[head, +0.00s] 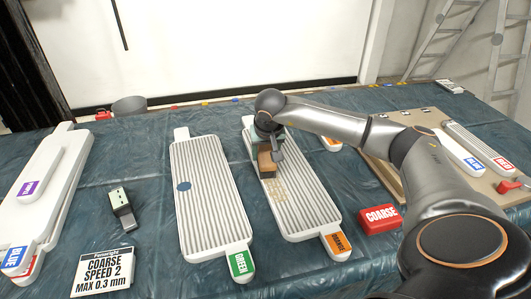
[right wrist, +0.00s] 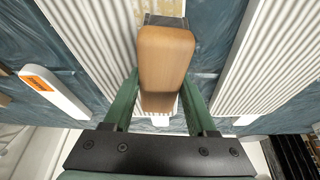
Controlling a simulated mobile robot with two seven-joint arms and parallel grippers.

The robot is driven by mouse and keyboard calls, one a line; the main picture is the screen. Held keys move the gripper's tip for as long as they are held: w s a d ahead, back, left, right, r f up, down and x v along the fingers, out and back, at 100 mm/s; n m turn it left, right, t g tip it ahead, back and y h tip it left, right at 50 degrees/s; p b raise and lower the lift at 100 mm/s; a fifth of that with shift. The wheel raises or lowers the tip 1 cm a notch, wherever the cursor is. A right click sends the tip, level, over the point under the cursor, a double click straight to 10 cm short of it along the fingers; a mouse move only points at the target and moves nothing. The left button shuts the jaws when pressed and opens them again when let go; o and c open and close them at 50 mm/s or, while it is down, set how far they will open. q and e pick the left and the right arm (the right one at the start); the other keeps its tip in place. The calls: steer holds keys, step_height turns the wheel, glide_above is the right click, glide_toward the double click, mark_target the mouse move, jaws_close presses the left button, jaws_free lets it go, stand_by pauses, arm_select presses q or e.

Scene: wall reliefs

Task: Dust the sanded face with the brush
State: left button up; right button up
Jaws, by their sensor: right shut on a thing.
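My right gripper (head: 268,138) reaches down over the ribbed white panel with the orange tag (head: 312,207). It is shut on the brush (head: 266,163), a brown wooden block. In the right wrist view the brush (right wrist: 165,65) sits between the two green fingers, with a grey strip at its far end over the panel (right wrist: 98,40). A tan, speckled patch (head: 279,190) lies on the ribs just in front of the brush; part of it shows in the right wrist view (right wrist: 203,22). I cannot tell whether the brush touches the face. My left gripper is not in view.
A ribbed panel with a green tag (head: 208,190) and blue dot lies to the left. A tan board (head: 400,165) is at the right.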

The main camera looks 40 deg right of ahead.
step_height(320, 180, up, 6)
steer(key=p, duration=0.4)
step_height(320, 180, up, 3)
steer(key=p, duration=0.3)
stand_by(0.4)
steer(key=shift+f, duration=0.1)
stand_by(0.3)
